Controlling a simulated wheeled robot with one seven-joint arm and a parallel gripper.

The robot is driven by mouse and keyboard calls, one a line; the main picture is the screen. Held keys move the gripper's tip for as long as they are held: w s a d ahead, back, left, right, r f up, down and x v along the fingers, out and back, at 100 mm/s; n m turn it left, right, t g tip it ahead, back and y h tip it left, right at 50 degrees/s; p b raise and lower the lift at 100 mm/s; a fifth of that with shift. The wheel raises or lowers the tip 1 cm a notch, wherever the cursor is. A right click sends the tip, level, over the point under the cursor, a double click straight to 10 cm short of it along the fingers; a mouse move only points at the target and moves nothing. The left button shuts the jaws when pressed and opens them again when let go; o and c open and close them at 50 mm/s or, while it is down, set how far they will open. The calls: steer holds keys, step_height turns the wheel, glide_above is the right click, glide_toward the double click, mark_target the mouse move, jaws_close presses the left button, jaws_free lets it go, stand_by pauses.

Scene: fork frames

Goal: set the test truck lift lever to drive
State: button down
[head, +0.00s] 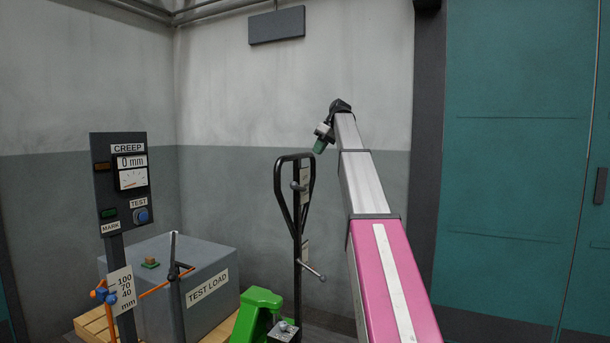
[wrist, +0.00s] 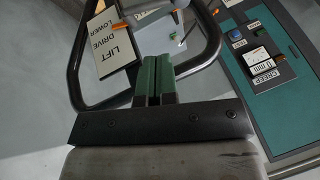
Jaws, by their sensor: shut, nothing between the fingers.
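The test truck's dark loop handle (head: 294,195) stands upright in the middle of the head view. A small grey lever knob (head: 296,186) and a pale plate (head: 305,183) sit inside the loop. In the wrist view the loop (wrist: 75,70) surrounds the plate (wrist: 112,45), which reads LIFT, DRIVE and LOWER. An orange tip (wrist: 120,26) is at the plate's edge; I cannot tell which word it marks. My gripper (head: 320,146) is just above and right of the loop. Its green fingers (wrist: 155,80) are shut and empty, showing in front of the loop.
A rod with a ball end (head: 322,278) sticks out right, low on the handle's column. A creep meter panel (head: 122,180) reading 0 mm and a grey test load (head: 205,265) on a pallet stand left. The green truck body (head: 256,315) is below. Teal doors (head: 515,170) are right.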

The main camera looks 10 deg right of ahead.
glide_toward(298, 188)
steer(key=w+f, duration=0.1)
steer(key=shift+s+a+f, duration=0.2)
steer(key=shift+a+f, duration=0.6)
steer(key=shift+a, duration=0.15)
steer(key=shift+s+a+f, duration=0.25)
steer(key=shift+a+f, duration=0.55)
steer(key=shift+a, duration=0.1)
steer(key=f+t+h, duration=0.1)
steer(key=s+a+f+t+h, duration=0.1)
steer(key=shift+s+f+n+t, duration=0.2)
steer(key=shift+f+n+t, duration=0.15)
steer(key=shift+n+t, duration=0.05)
steer(key=shift+r, duration=0.1)
